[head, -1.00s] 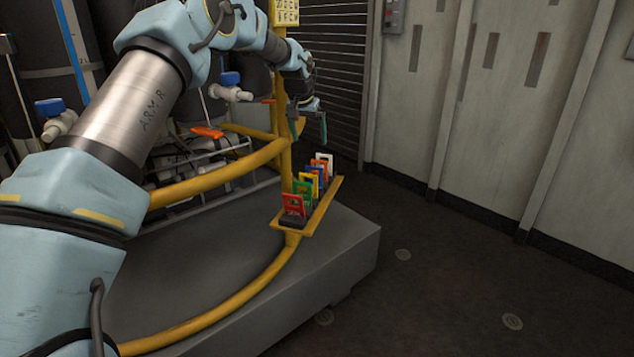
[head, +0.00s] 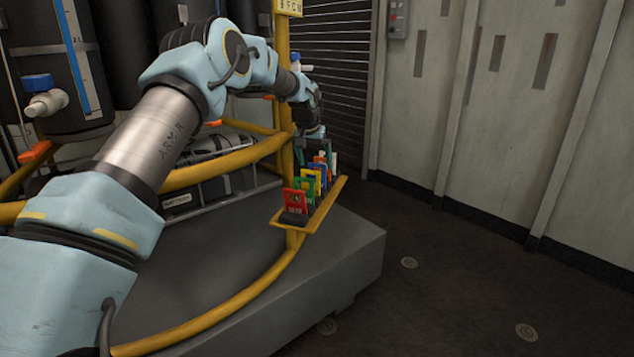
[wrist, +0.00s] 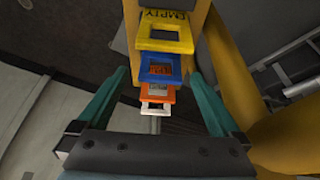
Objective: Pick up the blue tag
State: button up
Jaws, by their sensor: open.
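The blue tag (wrist: 160,68) stands in a row of coloured tags, between the yellow tag (wrist: 165,38) and the orange tag (wrist: 158,94) in the wrist view. My gripper (wrist: 158,74) is open, with one teal finger on each side of the row. The blue tag appears between the fingertips and nothing is gripped. In the head view my gripper (head: 313,150) is low over the far part of the row. There the blue tag is mostly hidden by the nearer tags and my fingers.
The red tag (head: 297,202) and green tag (head: 306,188) are at the near end of the yellow tray (head: 325,208). A white tag (wrist: 155,108) is behind the orange one. A yellow post (head: 283,70) and curved rail (head: 230,158) stand left of the tray. Floor to the right is clear.

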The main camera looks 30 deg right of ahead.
jog(key=shift+x, duration=3.45)
jog(key=shift+a, duration=0.1)
jog(key=shift+c, duration=0.4)
jog(key=c, duration=1.1)
jog(key=shift+c, duration=0.2)
notch_tip(320, 180, up, 10)
